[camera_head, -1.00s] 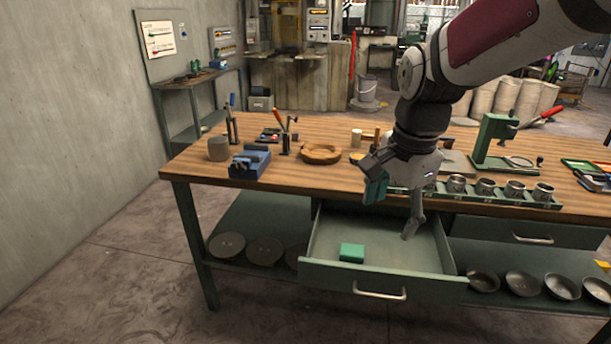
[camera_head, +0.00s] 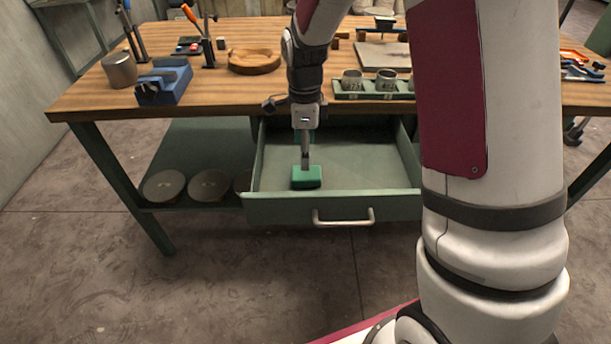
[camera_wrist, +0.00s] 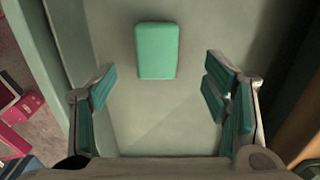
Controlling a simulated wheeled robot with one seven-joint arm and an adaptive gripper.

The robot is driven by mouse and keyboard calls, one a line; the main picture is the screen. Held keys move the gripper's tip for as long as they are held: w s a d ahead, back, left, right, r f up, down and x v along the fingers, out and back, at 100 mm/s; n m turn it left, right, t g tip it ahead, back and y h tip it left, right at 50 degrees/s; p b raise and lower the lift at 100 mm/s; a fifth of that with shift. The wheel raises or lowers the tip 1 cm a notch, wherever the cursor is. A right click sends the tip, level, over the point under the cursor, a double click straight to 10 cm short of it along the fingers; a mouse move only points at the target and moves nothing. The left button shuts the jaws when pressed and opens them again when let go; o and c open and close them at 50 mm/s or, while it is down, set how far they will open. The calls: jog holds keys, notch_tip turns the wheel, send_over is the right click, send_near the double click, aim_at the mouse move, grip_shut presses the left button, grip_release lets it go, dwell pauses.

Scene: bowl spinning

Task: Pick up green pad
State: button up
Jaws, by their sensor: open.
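The green pad (camera_head: 307,178) lies flat in the open drawer, near its front left part. In the wrist view the pad (camera_wrist: 156,50) is a rounded green block on the drawer floor, ahead of the fingers and apart from them. My gripper (camera_head: 305,163) points down into the drawer and overlaps the pad's far edge in the head view. In the wrist view my gripper (camera_wrist: 160,92) is open, its teal-padded fingers wide apart with nothing between them. The drawer (camera_head: 375,172) is pulled out from under the workbench.
On the wooden bench top (camera_head: 215,88) are a blue vise (camera_head: 163,84), a wooden bowl (camera_head: 254,61) and a rack of metal cups (camera_head: 365,90). Round metal discs (camera_head: 209,186) lie on the lower shelf.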

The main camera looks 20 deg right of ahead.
aim_at(306, 176)
jog(key=shift+s+d+f+b, duration=0.1)
jog(key=shift+s+f+b, duration=0.1)
jog(key=shift+f, duration=1.45)
jog(key=shift+s+f+b, duration=0.1)
jog(key=shift+f+b, duration=0.1)
jog(key=shift+f, duration=1.4)
jog(key=c, duration=1.3)
